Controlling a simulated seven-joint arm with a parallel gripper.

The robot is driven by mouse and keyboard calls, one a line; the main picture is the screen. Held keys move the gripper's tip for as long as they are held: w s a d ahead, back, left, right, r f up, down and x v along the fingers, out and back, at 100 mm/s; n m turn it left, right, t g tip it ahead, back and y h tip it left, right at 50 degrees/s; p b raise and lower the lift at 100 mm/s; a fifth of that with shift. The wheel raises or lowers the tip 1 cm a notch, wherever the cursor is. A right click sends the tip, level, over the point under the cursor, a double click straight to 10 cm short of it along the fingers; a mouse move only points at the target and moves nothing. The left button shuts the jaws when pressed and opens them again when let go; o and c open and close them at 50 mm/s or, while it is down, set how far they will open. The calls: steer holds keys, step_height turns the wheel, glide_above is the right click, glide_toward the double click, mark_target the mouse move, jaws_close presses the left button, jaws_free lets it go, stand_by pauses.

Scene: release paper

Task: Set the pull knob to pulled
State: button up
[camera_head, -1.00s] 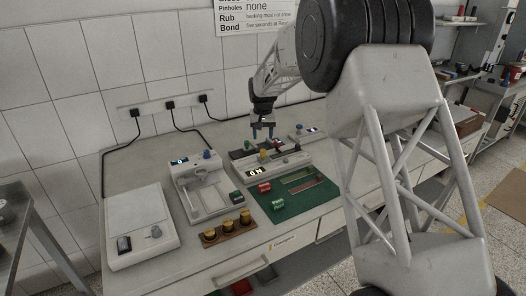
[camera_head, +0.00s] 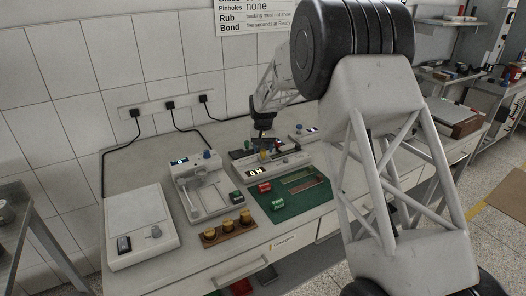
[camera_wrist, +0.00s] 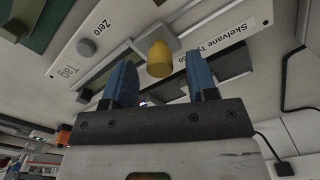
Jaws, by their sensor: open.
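A yellow knob (camera_wrist: 160,58) on a grey block shows in the wrist view, on a long pale instrument (camera_wrist: 215,18) lettered "Zero" and "Skelvane". I take it to be the pull knob. In the head view the knob (camera_head: 263,155) is small, beside the lit display of the instrument (camera_head: 284,163). My gripper (camera_wrist: 160,66) is open, with its two blue fingers on either side of the knob in the picture. I cannot tell how deep the fingers reach around it or whether they touch it. In the head view my gripper (camera_head: 263,144) is just over the instrument.
A balance-like device (camera_head: 205,190) with a blue knob stands left of the instrument, and a white box (camera_head: 138,222) farther left. A green mat (camera_head: 297,205) with red and green blocks lies in front. A wooden rack (camera_head: 227,233) holds yellow-topped pieces. My own arm covers the right side.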

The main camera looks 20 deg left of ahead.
steer(key=shift+f, duration=0.65)
jaws_close()
